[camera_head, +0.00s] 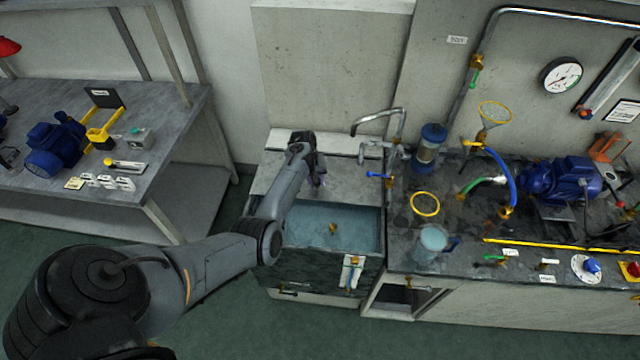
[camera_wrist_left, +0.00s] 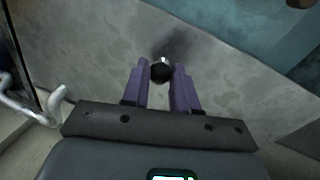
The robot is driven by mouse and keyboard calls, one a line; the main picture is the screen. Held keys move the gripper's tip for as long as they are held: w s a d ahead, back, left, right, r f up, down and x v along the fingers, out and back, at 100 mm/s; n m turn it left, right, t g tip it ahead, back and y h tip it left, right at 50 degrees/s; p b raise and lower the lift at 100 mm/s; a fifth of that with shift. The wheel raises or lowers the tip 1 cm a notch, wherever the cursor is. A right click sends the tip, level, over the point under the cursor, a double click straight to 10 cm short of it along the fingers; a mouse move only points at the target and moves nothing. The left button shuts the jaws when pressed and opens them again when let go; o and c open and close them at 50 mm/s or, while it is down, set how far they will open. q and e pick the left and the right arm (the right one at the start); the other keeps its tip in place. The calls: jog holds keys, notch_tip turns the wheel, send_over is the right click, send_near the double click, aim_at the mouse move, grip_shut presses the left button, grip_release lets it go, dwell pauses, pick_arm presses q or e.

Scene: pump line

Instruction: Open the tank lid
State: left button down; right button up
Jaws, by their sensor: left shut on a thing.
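The tank (camera_head: 333,232) is at the middle of the head view, with blue-green water and a small brass-coloured item showing in its front part. A flat grey panel, seemingly the tank lid (camera_head: 350,186), lies behind the open water; it also shows in the left wrist view (camera_wrist_left: 90,45). My left gripper (camera_head: 318,180) is low over this panel. In the left wrist view its purple fingers (camera_wrist_left: 160,75) are closed on a dark round knob (camera_wrist_left: 161,69) with a shiny top. The knob is hidden in the head view. My right gripper is not in view.
A curved metal faucet (camera_head: 378,122) stands behind the tank on the right. A yellow ring (camera_head: 425,204), a clear beaker (camera_head: 431,243) and a blue pump (camera_head: 560,181) are on the right counter. A workbench (camera_head: 180,120) stands at the left.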

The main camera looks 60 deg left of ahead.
pick_arm(q)
jog(key=c, duration=0.9)
grip_release()
jog(key=shift+r, duration=0.1)
jog(key=r, duration=0.3)
jog(key=s+r+p, duration=0.1)
jog(key=r, duration=0.3)
jog(key=s+a+r+p, duration=0.1)
jog(key=r, duration=0.2)
jog(key=shift+r, duration=0.25)
jog(key=shift+f, duration=0.1)
